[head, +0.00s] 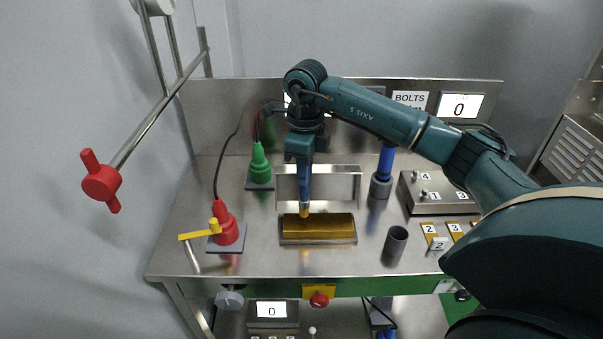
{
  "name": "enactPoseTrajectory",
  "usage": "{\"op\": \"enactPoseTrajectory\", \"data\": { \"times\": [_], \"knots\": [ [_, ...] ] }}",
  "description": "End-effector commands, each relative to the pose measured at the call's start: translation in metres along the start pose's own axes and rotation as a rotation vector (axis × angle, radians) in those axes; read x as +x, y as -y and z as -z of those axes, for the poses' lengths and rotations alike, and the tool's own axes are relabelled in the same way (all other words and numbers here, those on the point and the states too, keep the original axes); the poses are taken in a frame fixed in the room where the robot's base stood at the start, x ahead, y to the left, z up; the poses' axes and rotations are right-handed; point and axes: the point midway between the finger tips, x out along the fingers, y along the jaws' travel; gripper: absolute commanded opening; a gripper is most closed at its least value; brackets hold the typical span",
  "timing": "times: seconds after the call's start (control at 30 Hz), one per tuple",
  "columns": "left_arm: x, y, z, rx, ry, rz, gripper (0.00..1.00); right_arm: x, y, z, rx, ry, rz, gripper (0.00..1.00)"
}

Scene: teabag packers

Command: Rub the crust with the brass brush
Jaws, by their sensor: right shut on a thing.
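My right gripper (302,157) points down over the middle of the bench and is shut on the brass brush (304,188). The brush is upright, with a blue handle and a yellowish tip at its lower end. The tip is at the far edge of the brown-gold crust (332,230), which covers the top of a low metal bar block. I cannot tell whether the tip touches the crust or hovers just above it. My left gripper is not in view.
A metal frame (345,170) stands just behind the block. Green (259,162) and red (228,229) cone-shaped fittings stand to the left, a dark cup (395,245) to the right. A blue-handled thing (386,162) stands in a holder. Bare bench (270,265) lies in front.

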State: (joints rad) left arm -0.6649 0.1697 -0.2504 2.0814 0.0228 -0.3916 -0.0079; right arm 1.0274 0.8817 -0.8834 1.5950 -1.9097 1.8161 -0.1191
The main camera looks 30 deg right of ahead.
Motion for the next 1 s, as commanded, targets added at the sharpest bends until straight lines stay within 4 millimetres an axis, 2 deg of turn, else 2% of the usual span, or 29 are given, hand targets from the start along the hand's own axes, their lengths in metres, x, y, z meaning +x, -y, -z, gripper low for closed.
{"op": "enactPoseTrajectory", "data": {
  "times": [0.03,0.5,1.0],
  "knots": [
    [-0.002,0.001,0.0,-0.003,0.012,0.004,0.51,-0.009,0.001,0.001,0.0,0.001,0.001,0.0],
    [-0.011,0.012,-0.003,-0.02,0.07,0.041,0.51,-0.049,0.006,0.009,0.005,0.001,0.001,0.0],
    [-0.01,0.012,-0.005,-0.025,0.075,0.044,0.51,-0.051,0.007,0.009,0.005,0.001,0.0,0.0]
  ]
}}
